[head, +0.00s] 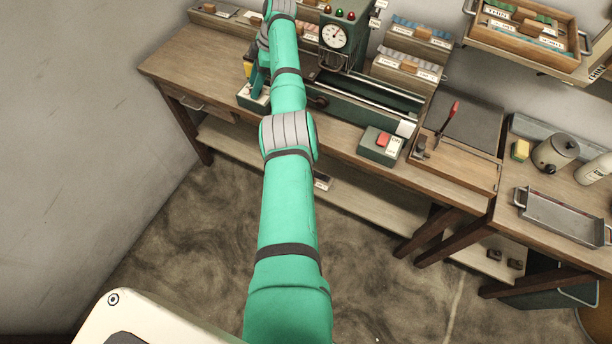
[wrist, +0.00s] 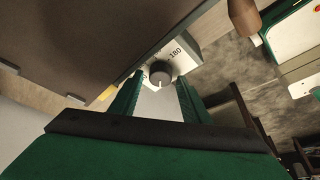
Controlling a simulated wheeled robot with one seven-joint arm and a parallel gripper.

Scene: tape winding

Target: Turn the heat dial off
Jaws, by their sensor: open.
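The heat dial (wrist: 160,72) is a small dark grey round knob with a pale pointer mark. It sits on a white panel (wrist: 187,57) printed with numbers, "180" legible. My gripper (wrist: 159,86) is open, with one green finger on each side of the dial in the wrist view. I cannot tell whether the fingers touch it. In the head view a small box with a white top (head: 254,92) stands at the bench's left front, partly behind my arm.
A green machine with a round gauge (head: 335,37) and long rails stands on the wooden bench (head: 185,68). A box with a red button (head: 383,140) is at the front. A cutting board with a red-handled lever (head: 452,112) lies right.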

